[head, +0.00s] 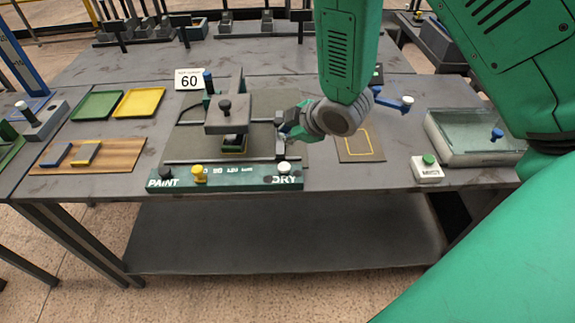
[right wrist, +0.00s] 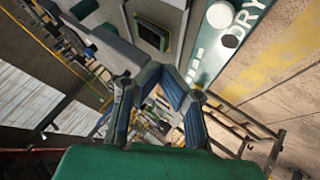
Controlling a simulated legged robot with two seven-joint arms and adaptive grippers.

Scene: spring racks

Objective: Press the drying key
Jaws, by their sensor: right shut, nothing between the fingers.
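The drying key is the white knob (head: 284,168) at the DRY end of a green panel (head: 240,183) along the table's front edge. In the right wrist view the DRY lettering (right wrist: 243,20) and the pale round key top (right wrist: 220,15) show at the upper right. My right gripper (head: 285,129) is shut and empty, above and behind the key, beside the grey press fixture (head: 228,112). It is apart from the key. My left gripper is not in view.
A yellow knob (head: 199,174) and a dark PAINT knob (head: 166,174) share the panel. A white box with a green button (head: 428,170) and a glass-topped case (head: 470,140) stand right. Green (head: 97,105) and yellow trays (head: 139,102) lie left. Space before the panel is free.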

